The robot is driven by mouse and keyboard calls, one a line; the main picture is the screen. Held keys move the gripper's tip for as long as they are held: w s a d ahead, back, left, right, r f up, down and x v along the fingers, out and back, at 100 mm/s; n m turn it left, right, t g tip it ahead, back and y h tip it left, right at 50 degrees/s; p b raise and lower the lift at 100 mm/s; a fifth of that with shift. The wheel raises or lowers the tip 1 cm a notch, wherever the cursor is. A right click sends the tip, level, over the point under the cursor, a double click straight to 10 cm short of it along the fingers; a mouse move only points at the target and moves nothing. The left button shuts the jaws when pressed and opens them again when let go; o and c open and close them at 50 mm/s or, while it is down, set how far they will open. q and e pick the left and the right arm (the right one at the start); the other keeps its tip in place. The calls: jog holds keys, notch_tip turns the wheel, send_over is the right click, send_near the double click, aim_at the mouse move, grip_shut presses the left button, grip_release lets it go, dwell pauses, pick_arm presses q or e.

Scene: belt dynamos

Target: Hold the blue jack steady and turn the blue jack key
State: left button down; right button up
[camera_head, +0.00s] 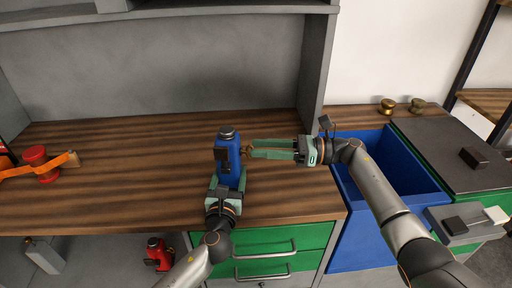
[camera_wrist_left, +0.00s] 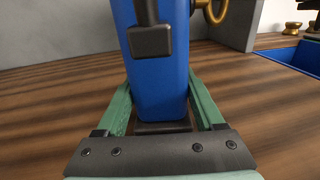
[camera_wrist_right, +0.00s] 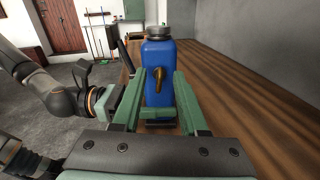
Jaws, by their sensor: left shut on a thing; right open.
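The blue jack (camera_head: 228,152) stands upright on the wooden worktop and shows a dark lever on its side in the left wrist view (camera_wrist_left: 150,40). My left gripper (camera_head: 228,177) is shut on the jack's lower body, with one green finger on each side. The brass blue jack key (camera_wrist_right: 159,78) sticks out of the jack's side toward my right gripper; its ring end shows in the left wrist view (camera_wrist_left: 216,11). My right gripper (camera_head: 251,149) is open, its fingertips lying either side of the key in the right wrist view. I cannot tell whether they touch it.
A red dynamo-like part with an orange strap (camera_head: 40,165) lies at the worktop's left. A red jack-like object (camera_head: 158,254) sits below the worktop. An open blue bin (camera_head: 425,180) is on the right, with brass knobs (camera_head: 387,105) behind. The worktop behind the jack is clear.

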jog(key=shift+w+a, duration=0.15)
jog(key=shift+a, duration=0.8)
grip_shut()
